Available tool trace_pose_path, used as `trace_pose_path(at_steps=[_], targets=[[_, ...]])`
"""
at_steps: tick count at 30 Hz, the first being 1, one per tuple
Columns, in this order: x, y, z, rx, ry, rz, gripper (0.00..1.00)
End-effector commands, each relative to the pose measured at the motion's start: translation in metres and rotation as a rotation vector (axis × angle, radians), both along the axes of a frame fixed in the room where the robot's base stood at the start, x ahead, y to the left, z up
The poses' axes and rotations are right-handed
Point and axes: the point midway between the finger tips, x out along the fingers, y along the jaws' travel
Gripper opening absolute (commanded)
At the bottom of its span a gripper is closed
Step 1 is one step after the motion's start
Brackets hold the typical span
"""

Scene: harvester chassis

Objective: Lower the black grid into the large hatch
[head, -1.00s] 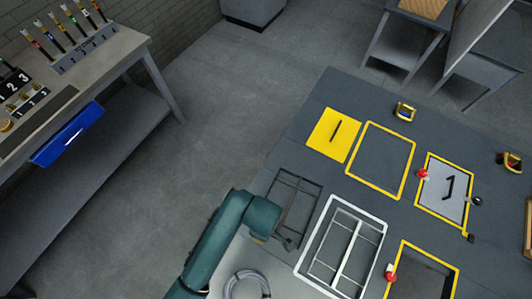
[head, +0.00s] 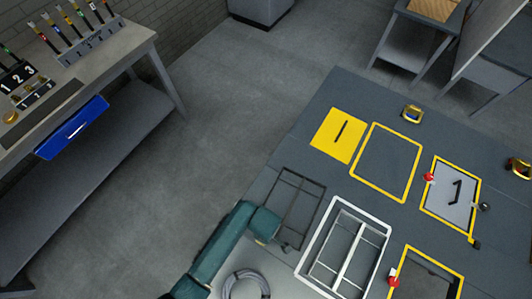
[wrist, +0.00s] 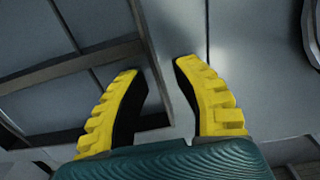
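The black grid (head: 319,207), a thin dark rectangular frame with crossbars, lies at the left edge of the grey chassis deck in the head view. In the wrist view its dark bars (wrist: 75,64) fill the left side. My gripper (wrist: 158,68) is open, with its yellow ridged fingers apart. One bar of the grid runs between the fingers; I cannot tell whether they touch it.
A white-rimmed frame with pale bars (head: 385,228) lies right of the grid. Beyond it are a yellow plate (head: 330,142), an empty yellow outline (head: 418,165) and a yellow-rimmed grey panel (head: 436,190). A coiled grey cable (head: 228,285) lies near my arm. A workbench (head: 130,48) stands left.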

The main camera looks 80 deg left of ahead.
Motion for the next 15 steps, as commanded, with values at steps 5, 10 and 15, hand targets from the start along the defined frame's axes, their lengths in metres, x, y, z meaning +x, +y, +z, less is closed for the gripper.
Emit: trace_pose_path(at_steps=[5,10,15], targets=[[-0.0001,-0.0001,0.0002,0.0,0.0,0.0,0.0],[-0.0001,-0.0001,0.0001,0.0,0.0,0.0,0.0],[0.0017,0.0013,0.0016,0.004,-0.005,0.0,0.0]])
